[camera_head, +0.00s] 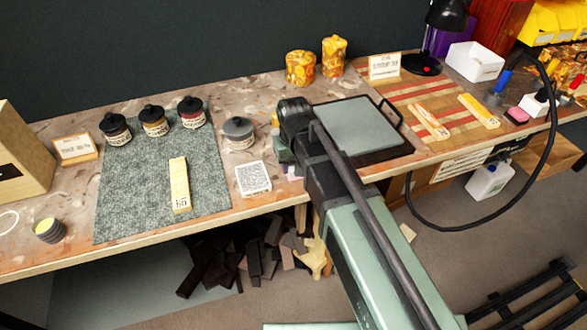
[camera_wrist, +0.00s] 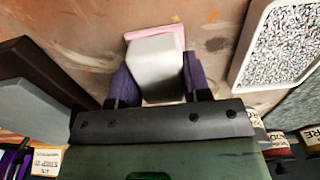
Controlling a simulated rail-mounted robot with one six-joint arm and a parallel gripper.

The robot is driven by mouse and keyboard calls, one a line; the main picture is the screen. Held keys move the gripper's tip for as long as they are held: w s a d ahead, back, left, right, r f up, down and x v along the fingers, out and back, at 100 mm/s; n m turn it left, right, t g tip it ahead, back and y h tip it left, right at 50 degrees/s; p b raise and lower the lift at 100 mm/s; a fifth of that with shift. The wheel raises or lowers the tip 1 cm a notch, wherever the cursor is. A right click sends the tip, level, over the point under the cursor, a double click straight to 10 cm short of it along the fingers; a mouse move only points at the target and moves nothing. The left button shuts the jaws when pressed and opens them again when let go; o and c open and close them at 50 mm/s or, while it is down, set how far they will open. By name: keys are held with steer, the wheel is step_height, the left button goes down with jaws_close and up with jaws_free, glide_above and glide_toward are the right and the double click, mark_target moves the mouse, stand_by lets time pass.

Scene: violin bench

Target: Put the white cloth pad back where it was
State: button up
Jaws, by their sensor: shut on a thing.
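My gripper (camera_wrist: 158,78) has its purple fingers shut on the two sides of a white block with a pink layer at its far end, which I take to be the white cloth pad (camera_wrist: 156,62). In the wrist view the pad is over the stained bench top; I cannot tell whether its pink end touches the bench. In the head view my gripper (camera_head: 287,165) is partly hidden by my arm, between the speckled white tray (camera_head: 253,178) and the black-framed grey plate (camera_head: 358,124).
A grey-lidded jar (camera_head: 239,132) stands behind the speckled tray. A green mat (camera_head: 135,200) with dark-lidded jars and a pale labelled block (camera_head: 179,184) lies to the left. A striped board (camera_head: 430,98) is at the right, with a pink pad (camera_head: 516,115) beyond it.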

steer(key=shift+f, duration=0.15)
steer(key=o, duration=0.8)
steer(key=shift+o, duration=0.2)
step_height(320, 180, up, 13)
steer(key=p, duration=1.2)
steer(key=s+d+m, duration=0.1)
steer(key=s+d, duration=0.4)
steer(key=d, duration=0.3)
steer(key=s+d+m, duration=0.2)
steer(key=s+d, duration=0.3)
steer(key=d, duration=0.3)
steer(key=shift+s+d+f+m, duration=0.15)
steer(key=shift+s+f+m, duration=0.05)
steer(key=shift+f+m, duration=0.1)
